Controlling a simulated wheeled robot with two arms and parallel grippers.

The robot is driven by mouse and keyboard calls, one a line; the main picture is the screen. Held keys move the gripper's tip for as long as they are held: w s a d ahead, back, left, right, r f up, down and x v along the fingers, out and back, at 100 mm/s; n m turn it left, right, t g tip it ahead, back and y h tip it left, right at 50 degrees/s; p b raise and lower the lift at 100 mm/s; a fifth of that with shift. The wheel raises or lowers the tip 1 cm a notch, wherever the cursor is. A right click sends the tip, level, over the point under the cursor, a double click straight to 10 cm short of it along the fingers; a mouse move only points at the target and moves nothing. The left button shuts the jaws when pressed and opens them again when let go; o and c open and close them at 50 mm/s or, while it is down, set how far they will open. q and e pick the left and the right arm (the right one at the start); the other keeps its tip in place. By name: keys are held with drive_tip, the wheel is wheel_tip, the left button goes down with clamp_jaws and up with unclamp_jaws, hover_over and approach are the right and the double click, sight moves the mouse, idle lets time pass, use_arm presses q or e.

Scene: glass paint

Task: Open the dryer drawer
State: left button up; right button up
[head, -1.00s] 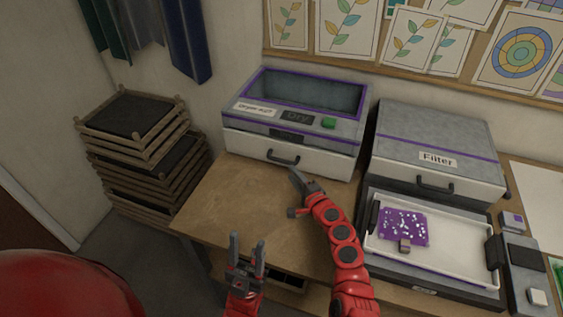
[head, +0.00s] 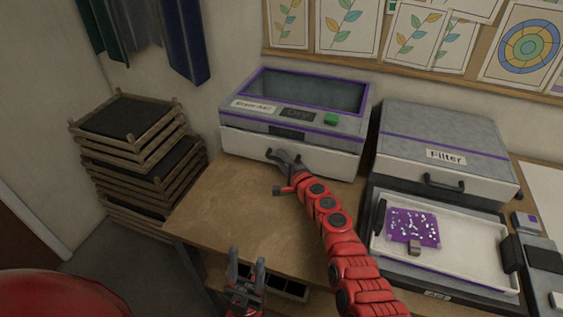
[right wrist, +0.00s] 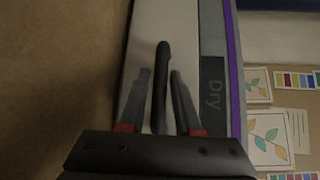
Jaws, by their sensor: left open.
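The dryer (head: 345,131) is a grey box with a purple-edged window, a green button and a small dark display, at the back of the table. Its white drawer front (head: 335,162) sits flush with the body, so the drawer looks closed. My right gripper (head: 284,158) is at the drawer's dark handle, hiding much of it in the head view. In the right wrist view the black handle (right wrist: 162,75) stands between the two open fingers (right wrist: 160,90), with small gaps beside it. My left gripper (head: 247,270) is open and empty, low near the table's front edge.
A grey filter box (head: 440,130) with its own handle stands right of the dryer. In front of it is a white tray (head: 450,260) holding a purple piece. Wooden racks (head: 130,145) are stacked at left. The table before the dryer (head: 225,205) is clear.

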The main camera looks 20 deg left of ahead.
clamp_jaws()
idle(1.4)
